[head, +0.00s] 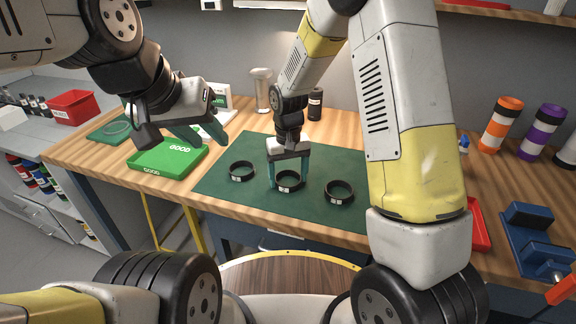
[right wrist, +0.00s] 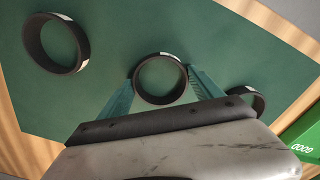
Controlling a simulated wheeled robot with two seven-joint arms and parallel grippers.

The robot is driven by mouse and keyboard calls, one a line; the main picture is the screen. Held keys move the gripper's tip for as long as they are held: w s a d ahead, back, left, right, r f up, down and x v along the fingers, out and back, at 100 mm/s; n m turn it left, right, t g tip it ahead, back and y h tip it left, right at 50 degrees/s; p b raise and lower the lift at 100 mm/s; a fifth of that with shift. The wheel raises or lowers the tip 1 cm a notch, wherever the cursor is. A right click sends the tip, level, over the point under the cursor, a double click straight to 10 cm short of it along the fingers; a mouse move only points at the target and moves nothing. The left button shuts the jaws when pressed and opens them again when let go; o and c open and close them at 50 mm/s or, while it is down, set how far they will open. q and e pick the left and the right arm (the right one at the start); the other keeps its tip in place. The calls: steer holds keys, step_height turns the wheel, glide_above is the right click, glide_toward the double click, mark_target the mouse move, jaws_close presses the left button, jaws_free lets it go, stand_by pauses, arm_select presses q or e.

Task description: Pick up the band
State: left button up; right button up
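Three black bands with small white labels lie on the green mat (head: 235,205): a left band (head: 242,171), a middle band (head: 289,187) and a right band (head: 339,198). My right gripper (head: 288,183) points down at the middle band, its teal fingers on opposite sides of it. In the right wrist view, the fingertips (right wrist: 160,73) meet the outer sides of the middle band (right wrist: 160,99); I cannot tell whether they grip it. Two other bands show there, at upper left (right wrist: 32,42) and partly hidden at right (right wrist: 258,102). My left gripper (head: 207,140) is open and empty.
A green "GOOD" tray (head: 150,163) stands left of the mat, near my left gripper. A red tray (head: 480,228) and a blue vise-like device (head: 530,235) are at the right. Orange (head: 502,120) and purple (head: 541,130) cylinders stand behind them.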

steer(key=c, duration=0.8)
steer(key=shift+r, duration=0.15)
